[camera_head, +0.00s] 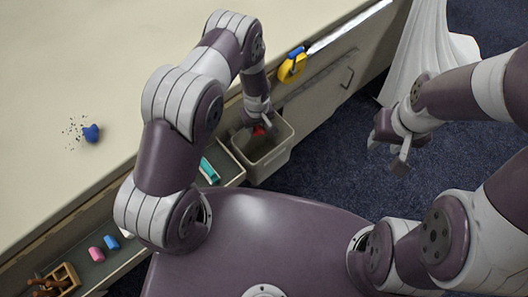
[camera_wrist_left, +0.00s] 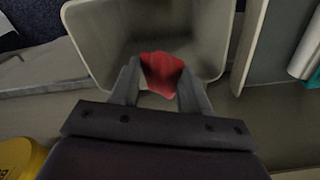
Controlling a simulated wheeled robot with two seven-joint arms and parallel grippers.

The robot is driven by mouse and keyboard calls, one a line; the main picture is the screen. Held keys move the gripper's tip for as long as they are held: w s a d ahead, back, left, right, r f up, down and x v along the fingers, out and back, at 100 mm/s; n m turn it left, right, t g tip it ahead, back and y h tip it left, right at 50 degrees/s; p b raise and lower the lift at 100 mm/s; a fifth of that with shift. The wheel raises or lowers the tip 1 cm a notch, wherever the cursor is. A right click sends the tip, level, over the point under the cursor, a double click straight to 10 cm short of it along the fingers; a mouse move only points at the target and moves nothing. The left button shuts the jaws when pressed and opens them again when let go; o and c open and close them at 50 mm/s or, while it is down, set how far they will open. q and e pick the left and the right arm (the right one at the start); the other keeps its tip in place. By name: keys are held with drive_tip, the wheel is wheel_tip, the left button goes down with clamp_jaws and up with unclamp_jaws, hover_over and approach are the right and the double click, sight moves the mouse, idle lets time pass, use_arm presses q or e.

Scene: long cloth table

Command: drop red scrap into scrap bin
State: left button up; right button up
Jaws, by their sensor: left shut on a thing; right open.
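The red scrap (camera_wrist_left: 161,72) is a small crumpled piece held between the fingers of my left gripper (camera_wrist_left: 158,85) in the left wrist view. In the head view the red scrap (camera_head: 259,130) shows as a small red patch at the fingertips of my left gripper (camera_head: 256,131). The scrap bin (camera_head: 279,151) is a beige open-topped box beside the table. My left gripper is at the bin's mouth. The bin (camera_wrist_left: 88,42) also shows in the left wrist view, its opening just beyond the scrap. My right gripper (camera_head: 390,150) is open and empty over the blue carpet.
The long table (camera_head: 60,50) holds a blue object (camera_head: 91,133) with dark crumbs beside it. An open drawer (camera_head: 130,255) holds pink and blue items. A white cloth (camera_head: 430,50) hangs at top right.

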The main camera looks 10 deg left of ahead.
use_arm(q)
wheel_tip(320, 180, down, 3)
drive_tip(key=shift+r+b, duration=0.15)
drive_tip(key=shift+b, duration=0.4)
use_arm(e)
wheel_tip(320, 180, down, 2)
use_arm(q)
drive_tip(key=o, duration=1.1)
wheel_tip(320, 180, up, 13)
drive_tip(key=shift+f, duration=0.1)
use_arm(e)
drive_tip(key=shift+f, duration=0.35)
